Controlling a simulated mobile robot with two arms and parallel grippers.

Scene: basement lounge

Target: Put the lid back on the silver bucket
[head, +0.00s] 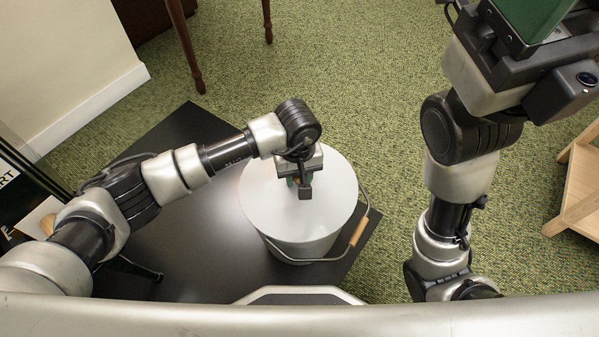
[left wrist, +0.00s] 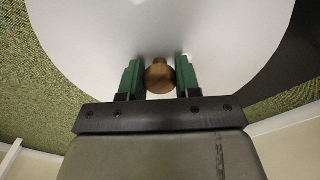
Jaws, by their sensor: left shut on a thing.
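The silver bucket (head: 300,248) stands on a dark table, its wire handle with a wooden grip (head: 359,231) hanging at the right. The round white-grey lid (head: 270,205) lies over the bucket's mouth in the head view and covers it. I cannot tell whether it rests on the rim or is held just above it. My left gripper (head: 300,186) points down at the lid's middle. In the left wrist view its green fingers (left wrist: 159,80) are shut on the lid's brown wooden knob (left wrist: 159,74). My right gripper (head: 533,25) is partly in view at the top right, its fingertips cut off.
The dark tabletop (head: 205,245) is bare to the left of the bucket. Green carpet (head: 375,75) lies around it. A light wooden piece of furniture (head: 578,190) stands at the right. Dark wooden legs (head: 187,50) and a pale wall (head: 60,60) are at the top left.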

